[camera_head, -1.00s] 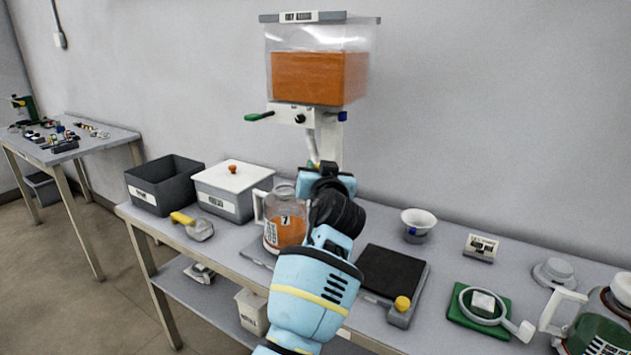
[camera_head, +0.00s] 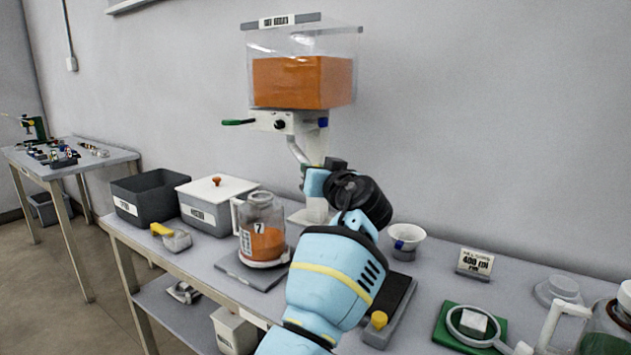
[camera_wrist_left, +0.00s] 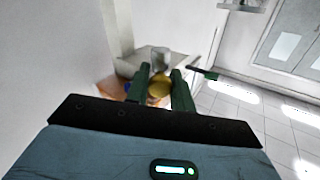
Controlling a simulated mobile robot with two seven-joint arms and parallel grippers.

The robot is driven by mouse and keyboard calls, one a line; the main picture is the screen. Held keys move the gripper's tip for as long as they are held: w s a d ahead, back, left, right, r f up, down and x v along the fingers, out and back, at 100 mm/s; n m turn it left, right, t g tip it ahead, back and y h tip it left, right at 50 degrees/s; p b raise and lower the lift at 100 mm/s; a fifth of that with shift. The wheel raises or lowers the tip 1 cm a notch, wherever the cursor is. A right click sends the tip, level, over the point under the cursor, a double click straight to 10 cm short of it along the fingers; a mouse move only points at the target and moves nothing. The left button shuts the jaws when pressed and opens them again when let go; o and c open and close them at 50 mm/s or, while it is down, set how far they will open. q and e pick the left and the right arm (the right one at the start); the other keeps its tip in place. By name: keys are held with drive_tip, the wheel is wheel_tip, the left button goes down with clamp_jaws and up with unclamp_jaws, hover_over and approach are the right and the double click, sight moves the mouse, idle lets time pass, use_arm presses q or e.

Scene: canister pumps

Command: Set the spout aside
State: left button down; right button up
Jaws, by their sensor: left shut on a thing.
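The spout (camera_head: 299,151) is a pale tube slanting down and right from the dispenser's valve block (camera_head: 283,122). My left gripper (camera_head: 318,168) is at its lower end, mostly hidden behind my own wrist. In the left wrist view, the dark green fingers (camera_wrist_left: 160,90) are shut on a brass-coloured round piece (camera_wrist_left: 158,89), seemingly the spout's end. A grey cylinder (camera_wrist_left: 160,60) shows just beyond it. The jar marked 7 (camera_head: 262,230), with orange contents, stands left of the gripper and apart from it. My right gripper is not in view.
The dispenser tank (camera_head: 302,82) holds orange material. A dark bin (camera_head: 150,195) and a white-lidded box (camera_head: 210,205) stand left of the jar. A dark pad (camera_head: 398,300), a white cup (camera_head: 406,236) and a sign (camera_head: 475,263) are to the right.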

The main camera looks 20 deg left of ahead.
use_arm(q)
drive_tip(key=shift+w+d+f+n+g+y+b, duration=0.1)
drive_tip(key=shift+w+d+n+g+y+b, duration=0.25)
drive_tip(key=shift+b, duration=0.2)
drive_tip(key=shift+g, duration=0.25)
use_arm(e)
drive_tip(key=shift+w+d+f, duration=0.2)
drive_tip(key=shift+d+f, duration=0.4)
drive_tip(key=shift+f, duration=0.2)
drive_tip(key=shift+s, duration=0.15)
use_arm(q)
drive_tip(key=c, duration=1.2)
unclamp_jaws()
drive_tip(key=shift+w, duration=0.1)
drive_tip(key=shift+d, duration=0.1)
drive_tip(key=v, duration=0.7)
drive_tip(key=shift+s+d, duration=0.25)
drive_tip(key=shift+s, duration=0.05)
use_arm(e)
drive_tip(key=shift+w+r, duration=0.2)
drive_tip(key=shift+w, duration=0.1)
